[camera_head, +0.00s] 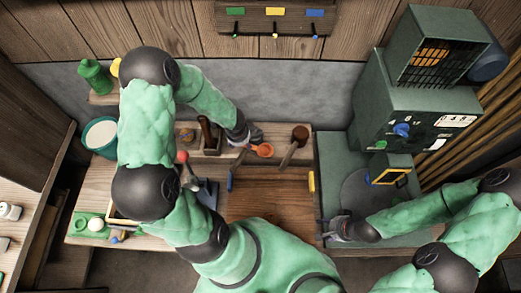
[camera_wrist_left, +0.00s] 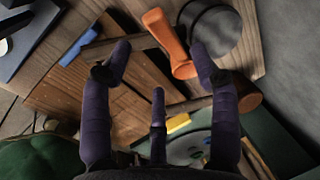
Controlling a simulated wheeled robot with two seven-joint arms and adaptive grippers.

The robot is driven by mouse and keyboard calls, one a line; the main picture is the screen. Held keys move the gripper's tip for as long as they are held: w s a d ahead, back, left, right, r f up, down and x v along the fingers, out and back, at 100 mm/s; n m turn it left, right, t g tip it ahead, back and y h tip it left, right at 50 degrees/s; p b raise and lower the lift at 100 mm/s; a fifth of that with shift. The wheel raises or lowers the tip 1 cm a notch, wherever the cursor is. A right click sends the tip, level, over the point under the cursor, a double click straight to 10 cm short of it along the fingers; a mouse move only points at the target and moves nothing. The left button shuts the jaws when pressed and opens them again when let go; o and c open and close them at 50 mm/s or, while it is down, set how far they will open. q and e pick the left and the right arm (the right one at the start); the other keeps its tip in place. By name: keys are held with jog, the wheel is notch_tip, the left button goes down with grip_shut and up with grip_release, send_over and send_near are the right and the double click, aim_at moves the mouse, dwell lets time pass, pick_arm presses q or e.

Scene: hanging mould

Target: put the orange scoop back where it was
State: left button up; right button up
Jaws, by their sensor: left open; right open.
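The orange scoop (camera_head: 264,150) lies near the rear of the wooden bench, just right of my left gripper (camera_head: 243,143). In the left wrist view the scoop (camera_wrist_left: 166,38) lies aslant beyond and partly between the spread fingers of my left gripper (camera_wrist_left: 160,62). The gripper is open, and I cannot tell whether any finger touches the scoop. My right gripper (camera_head: 330,230) is open and away from the scoop, low beside the green machine. The place the scoop came from is not marked in these views.
A wooden mallet (camera_head: 298,136) lies just right of the scoop. A blue-handled tool (camera_head: 230,181) and a yellow object (camera_head: 311,182) border the darker wooden board (camera_head: 270,198), whose middle is clear. The green machine (camera_head: 380,105) stands at the right. A teal bucket (camera_head: 100,135) stands left.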

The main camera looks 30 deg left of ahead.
aim_at(253, 148)
pick_arm(q)
jog(key=shift+w+b+x, duration=0.1)
jog(key=shift+b+x, duration=0.2)
jog(key=shift+x, duration=1.2)
jog(key=shift+w+b+x, duration=0.15)
jog(key=shift+b+x, duration=0.1)
jog(key=shift+x, duration=1.25)
jog(key=shift+a, duration=0.1)
jog(key=shift+r, duration=0.1)
grip_shut()
